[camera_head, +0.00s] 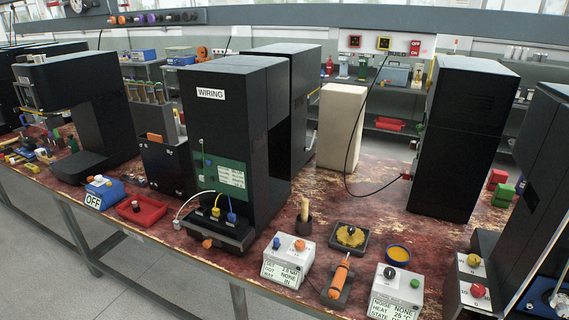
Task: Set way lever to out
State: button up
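A white control box (288,262) stands near the front edge of the bench, right of the black machine labelled WIRING. Its small display (282,272) shows lines that look like SET 2.5 MM, GOT NONE and WAY IN. A blue knob or lever tip (276,243) is at the left of its top and an orange knob (299,245) at the right. No readable label shows which of these is the way lever, and their exact tilt is too small to tell. My gripper is not in view.
An orange-handled tool (339,276) in a dark holder and another white box (395,291) with a display stand to the right. A dark cup (304,226) stands behind the control box. The tall WIRING machine (232,130) rises at its left.

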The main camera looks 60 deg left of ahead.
aim_at(276, 241)
jog(key=u, duration=1.8)
